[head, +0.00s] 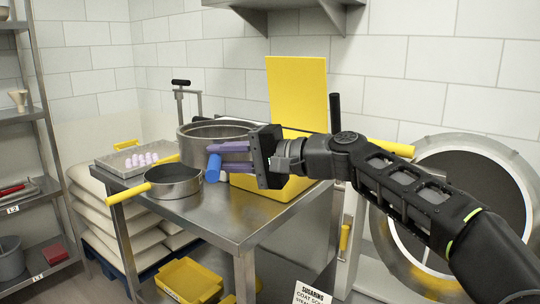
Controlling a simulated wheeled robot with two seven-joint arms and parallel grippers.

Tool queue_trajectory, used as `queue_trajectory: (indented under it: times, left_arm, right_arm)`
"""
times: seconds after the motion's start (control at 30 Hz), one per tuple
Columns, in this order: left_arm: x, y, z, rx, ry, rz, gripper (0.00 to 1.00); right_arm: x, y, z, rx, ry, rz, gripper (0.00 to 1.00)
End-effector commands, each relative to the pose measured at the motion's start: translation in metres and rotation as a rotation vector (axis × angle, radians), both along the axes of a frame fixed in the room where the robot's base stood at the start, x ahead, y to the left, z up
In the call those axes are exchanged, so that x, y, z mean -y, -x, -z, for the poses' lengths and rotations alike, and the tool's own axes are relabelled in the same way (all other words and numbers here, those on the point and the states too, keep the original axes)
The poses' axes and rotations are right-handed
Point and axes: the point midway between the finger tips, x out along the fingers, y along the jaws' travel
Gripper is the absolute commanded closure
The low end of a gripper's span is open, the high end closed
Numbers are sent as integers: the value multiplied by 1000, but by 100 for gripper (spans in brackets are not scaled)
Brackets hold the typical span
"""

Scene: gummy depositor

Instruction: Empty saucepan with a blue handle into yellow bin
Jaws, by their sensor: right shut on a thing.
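My right gripper (220,158), with purple fingers, is shut on a blue handle (213,169) above the steel table. A wide steel pan (195,142) is just behind the handle. The fingers hide where the handle joins, so I cannot tell for certain that it belongs to this pan. A yellow bin (270,187) stands on the table behind my right gripper, with its yellow lid (297,92) raised; the gripper and arm hide much of it. My left gripper is not in view.
A dark-filled pan (173,189) with a yellow handle (128,193) sits on the table's left side. A tray (112,160) of pale pink pieces lies behind it. The table's front (210,220) is clear. Yellow crates (188,280) are below. A large round machine (450,146) stands right.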

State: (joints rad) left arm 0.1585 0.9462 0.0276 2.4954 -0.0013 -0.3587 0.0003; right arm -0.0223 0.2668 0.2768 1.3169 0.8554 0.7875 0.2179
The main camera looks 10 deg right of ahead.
Motion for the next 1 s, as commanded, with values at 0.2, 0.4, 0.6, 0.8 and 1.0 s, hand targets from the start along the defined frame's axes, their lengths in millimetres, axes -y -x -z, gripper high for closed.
queue_trajectory:
  times: [0.2,0.4,0.6,0.8,1.0]
  left_arm:
    - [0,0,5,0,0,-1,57]
    - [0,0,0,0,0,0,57]
    - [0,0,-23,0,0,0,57]
    - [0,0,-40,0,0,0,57]
    - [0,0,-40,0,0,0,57]
  right_arm:
    - [-1,0,4,26,21,0,100]
    - [-1,0,-2,25,21,1,100]
    - [-1,0,-27,24,20,0,100]
    - [-1,0,-46,23,20,0,100]
    - [-1,0,-45,23,21,0,100]
